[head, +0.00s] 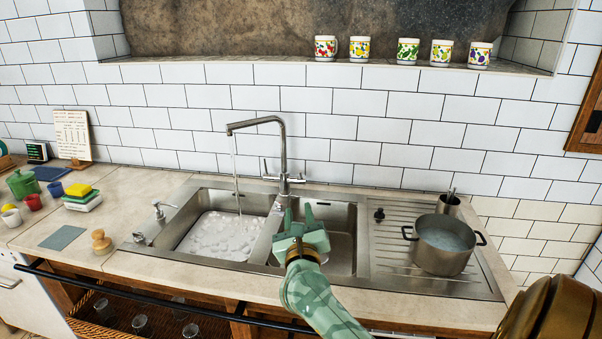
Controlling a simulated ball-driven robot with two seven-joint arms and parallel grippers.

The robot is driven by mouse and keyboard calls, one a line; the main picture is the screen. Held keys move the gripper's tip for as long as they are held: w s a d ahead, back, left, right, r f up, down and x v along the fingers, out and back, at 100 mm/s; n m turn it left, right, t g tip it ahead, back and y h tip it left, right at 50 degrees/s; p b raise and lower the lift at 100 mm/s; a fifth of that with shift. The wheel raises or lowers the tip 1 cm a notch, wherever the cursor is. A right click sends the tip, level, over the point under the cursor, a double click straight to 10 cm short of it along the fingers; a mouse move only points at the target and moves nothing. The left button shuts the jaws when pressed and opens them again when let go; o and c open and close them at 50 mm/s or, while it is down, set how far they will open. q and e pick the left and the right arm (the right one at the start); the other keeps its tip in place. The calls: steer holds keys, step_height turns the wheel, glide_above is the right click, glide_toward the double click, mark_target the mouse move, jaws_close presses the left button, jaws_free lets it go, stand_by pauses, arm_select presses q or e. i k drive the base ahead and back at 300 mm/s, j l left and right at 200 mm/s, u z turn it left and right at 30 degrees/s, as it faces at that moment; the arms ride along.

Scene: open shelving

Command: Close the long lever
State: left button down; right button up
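A steel tap (283,150) rises behind the sink, and its spout reaches left over the left basin. Water runs from the spout. A small lever (266,171) sticks out left of the tap's base, and another small lever (300,178) shows on its right. I cannot tell which is the long one. My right gripper (299,215) is above the right basin, in front of the tap's base and below the levers. Its two fingers point up and stand apart with nothing between them. It appears clear of the levers. My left gripper is not in view.
The left basin (180,236) holds foamy water. A steel pot (440,252) with liquid stands on the ridged drainer at right. Several mugs stand on the high ledge.

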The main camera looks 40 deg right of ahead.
mark_target(302, 179)
steer(key=i+l, duration=0.75)
steer(key=l, duration=0.25)
